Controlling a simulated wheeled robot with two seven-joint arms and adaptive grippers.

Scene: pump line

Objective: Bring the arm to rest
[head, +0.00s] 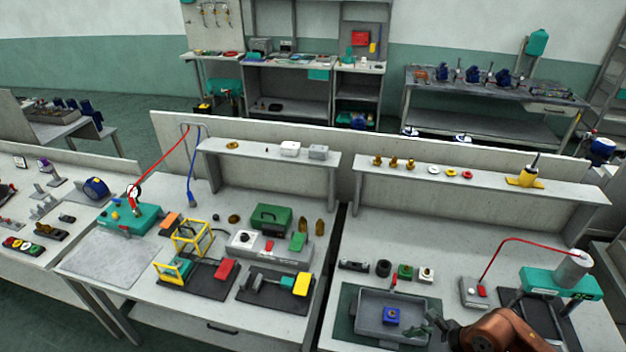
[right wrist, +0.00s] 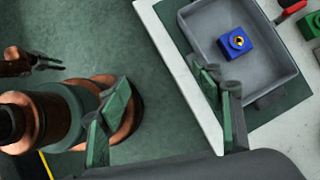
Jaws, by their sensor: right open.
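My right gripper (head: 432,326) is at the lower right of the head view, by the right front corner of a grey tray (head: 365,325). In the right wrist view its two green-padded fingers (right wrist: 168,112) are spread wide with nothing between them. A blue block with a brass centre (head: 391,316) sits in the tray, apart from the fingers; it also shows in the right wrist view (right wrist: 235,43). My left arm is out of the head view. What looks like my left gripper (right wrist: 47,62) shows small and dark at the left of the right wrist view.
The tray rests on a dark green mat (head: 345,302) near the front edge of the right bench. A red-button box (head: 474,292) with a red hose and a teal fixture (head: 560,282) stand to the right. Open green floor (right wrist: 110,35) lies beyond the bench edge.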

